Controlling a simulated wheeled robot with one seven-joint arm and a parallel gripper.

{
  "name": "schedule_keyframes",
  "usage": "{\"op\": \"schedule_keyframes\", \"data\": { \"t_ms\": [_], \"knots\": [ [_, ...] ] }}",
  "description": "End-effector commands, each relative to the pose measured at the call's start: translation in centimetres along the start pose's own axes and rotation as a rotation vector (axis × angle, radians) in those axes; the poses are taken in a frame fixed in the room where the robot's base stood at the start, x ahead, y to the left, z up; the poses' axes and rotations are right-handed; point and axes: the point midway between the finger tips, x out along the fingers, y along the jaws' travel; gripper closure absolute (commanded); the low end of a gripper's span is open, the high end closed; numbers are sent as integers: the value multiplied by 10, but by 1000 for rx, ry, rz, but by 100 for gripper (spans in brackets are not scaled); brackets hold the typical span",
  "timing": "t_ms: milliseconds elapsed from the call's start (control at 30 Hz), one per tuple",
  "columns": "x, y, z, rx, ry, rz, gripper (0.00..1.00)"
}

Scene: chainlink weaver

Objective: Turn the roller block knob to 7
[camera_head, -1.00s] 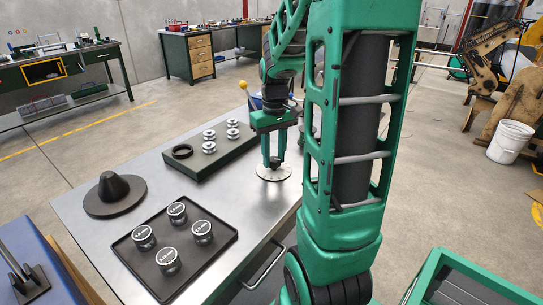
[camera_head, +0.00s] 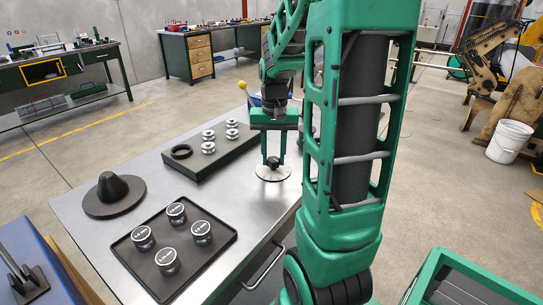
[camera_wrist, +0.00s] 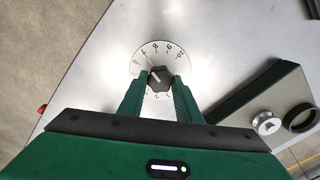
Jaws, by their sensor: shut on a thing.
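The roller block knob (camera_wrist: 158,79) is a small dark faceted knob on a round pale dial plate (camera_wrist: 153,52) with numbers around its rim. In the wrist view a white mark on the knob points to the upper left, toward the side where a 7 seems to stand; the small digits are hard to read. My gripper (camera_wrist: 160,88) is shut on the knob, one green finger on each side. The head view also shows the gripper (camera_head: 273,161) upright over the dial plate (camera_head: 273,174) at the bench's far right edge. The lower dial numbers are partly hidden.
A dark green block (camera_head: 198,172) with metal rollers and a black ring stands left of the dial. A black tray (camera_head: 150,285) with several labelled round pieces and a dark cone on a disc (camera_head: 108,207) are nearer. Bare metal bench (camera_head: 237,205) lies between.

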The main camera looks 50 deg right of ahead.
Motion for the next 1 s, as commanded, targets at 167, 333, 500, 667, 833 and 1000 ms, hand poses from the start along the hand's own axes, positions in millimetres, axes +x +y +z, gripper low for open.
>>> {"op": "schedule_keyframes", "data": {
  "t_ms": [167,333,500,667,833,1000],
  "knots": [
    [0,-3,2,-8,-3,-3,92],
    [0,-4,2,-10,-3,-3,67],
    [0,-3,1,-8,-2,-2,50],
    [0,-2,1,-6,-2,-2,50],
    [-9,-2,0,-5,0,-2,50],
    [-36,-3,-1,-6,3,-3,50]
  ]
}}
